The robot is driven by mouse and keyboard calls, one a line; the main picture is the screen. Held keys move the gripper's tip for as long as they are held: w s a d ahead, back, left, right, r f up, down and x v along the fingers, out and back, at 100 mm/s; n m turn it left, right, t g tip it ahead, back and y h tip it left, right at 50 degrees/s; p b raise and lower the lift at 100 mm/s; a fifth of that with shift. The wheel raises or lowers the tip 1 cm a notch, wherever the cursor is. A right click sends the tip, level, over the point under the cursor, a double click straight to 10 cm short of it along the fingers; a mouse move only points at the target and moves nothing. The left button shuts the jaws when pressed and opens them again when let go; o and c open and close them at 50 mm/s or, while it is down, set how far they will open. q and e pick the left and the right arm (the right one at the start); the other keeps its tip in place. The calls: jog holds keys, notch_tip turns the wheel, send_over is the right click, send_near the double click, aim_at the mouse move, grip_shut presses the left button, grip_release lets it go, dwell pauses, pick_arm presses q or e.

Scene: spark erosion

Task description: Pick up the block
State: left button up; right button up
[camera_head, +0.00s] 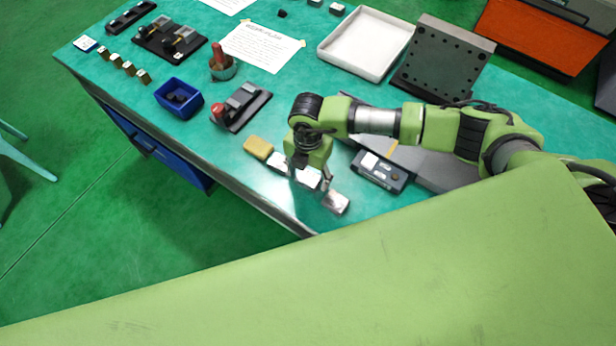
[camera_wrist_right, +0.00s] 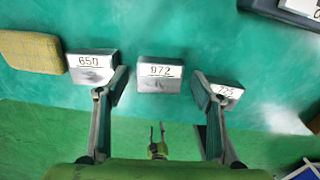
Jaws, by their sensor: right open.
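Three small metal blocks with printed numbers lie in a row near the table's front edge. In the right wrist view they are the left block marked 650 (camera_wrist_right: 91,66), the middle block marked 072 (camera_wrist_right: 160,77) and the right block, which seems to read 725 (camera_wrist_right: 227,92). In the head view the middle block (camera_head: 308,179) is partly hidden by my right gripper (camera_head: 309,186), and the right block (camera_head: 335,202) lies nearer the front. My right gripper (camera_wrist_right: 158,88) is open and empty, pointing down, its fingers either side of the middle block's near edge. My left gripper is not seen.
A yellow sponge (camera_head: 258,147) lies left of the blocks. A dark grey device (camera_head: 383,171) lies to their right. A blue bin (camera_head: 179,97), a clamp-like fixture (camera_head: 241,107) and a white tray (camera_head: 366,44) stand farther back. The table edge is close to the blocks.

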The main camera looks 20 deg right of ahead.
jog(key=c, duration=1.7)
jog(key=shift+r, duration=0.1)
jog(key=shift+w, duration=0.1)
